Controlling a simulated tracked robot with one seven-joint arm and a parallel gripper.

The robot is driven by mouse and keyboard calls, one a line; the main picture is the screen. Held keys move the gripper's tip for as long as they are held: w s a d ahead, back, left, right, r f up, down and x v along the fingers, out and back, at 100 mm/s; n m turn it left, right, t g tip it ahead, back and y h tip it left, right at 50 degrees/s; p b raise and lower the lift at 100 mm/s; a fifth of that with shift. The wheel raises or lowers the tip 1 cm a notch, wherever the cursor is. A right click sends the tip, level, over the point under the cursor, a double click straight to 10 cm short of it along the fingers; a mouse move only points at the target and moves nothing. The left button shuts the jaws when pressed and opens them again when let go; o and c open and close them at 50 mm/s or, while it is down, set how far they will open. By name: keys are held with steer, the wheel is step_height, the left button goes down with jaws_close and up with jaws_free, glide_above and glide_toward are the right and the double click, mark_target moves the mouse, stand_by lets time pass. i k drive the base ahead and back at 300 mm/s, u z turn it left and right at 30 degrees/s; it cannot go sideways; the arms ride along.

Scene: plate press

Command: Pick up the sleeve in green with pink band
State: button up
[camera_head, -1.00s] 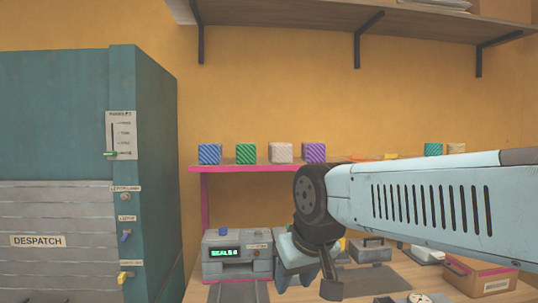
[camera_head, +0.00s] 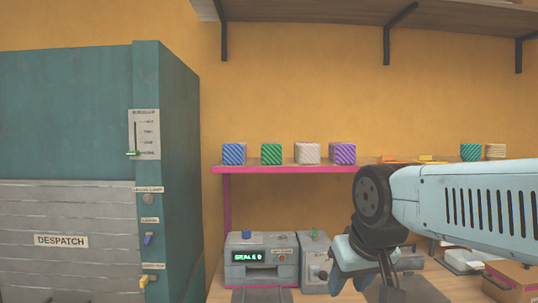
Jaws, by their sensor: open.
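I cannot make out a green sleeve with a pink band. A green striped block (camera_head: 271,154) stands on the pink-edged shelf (camera_head: 285,170), and no pink band shows on it. A teal striped block (camera_head: 470,152) stands farther right on the same shelf. My gripper (camera_head: 362,287) is at the lower right, below shelf level, pointing down with its fingers apart. Nothing shows between them. My arm hides part of the shelf and the bench behind it.
Blue (camera_head: 234,154), white (camera_head: 307,153) and purple (camera_head: 343,154) blocks share the shelf with flat orange pieces (camera_head: 395,159). A grey machine (camera_head: 262,256) with a green display stands on the bench. A teal DESPATCH cabinet (camera_head: 165,110) fills the left. A wooden shelf (camera_head: 300,12) hangs above.

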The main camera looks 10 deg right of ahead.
mark_target(271, 152)
steer(key=i, duration=0.9)
steer(key=u, duration=0.05)
